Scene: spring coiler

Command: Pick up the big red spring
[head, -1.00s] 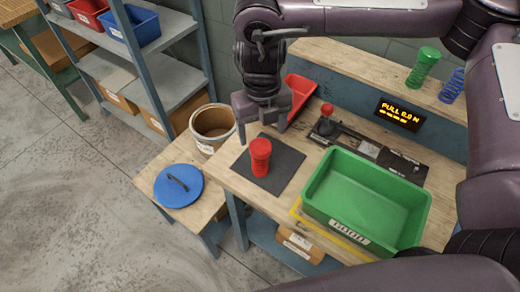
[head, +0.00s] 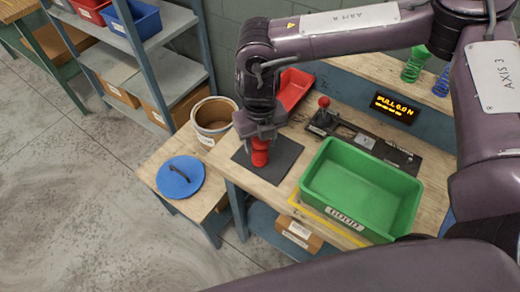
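The big red spring (head: 260,157) stands upright on a dark square mat (head: 283,163) on the wooden bench. My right gripper (head: 260,139) points down over it, with its fingers at the spring's upper part. The gripper hides the top of the spring. I cannot tell whether the fingers press on it or are still apart from it. My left gripper is not in view.
A green bin (head: 340,211) stands right of the mat. A red tray (head: 295,88) and a lever device (head: 323,117) are behind. Green (head: 414,66) and blue (head: 441,84) springs stand on the shelf.

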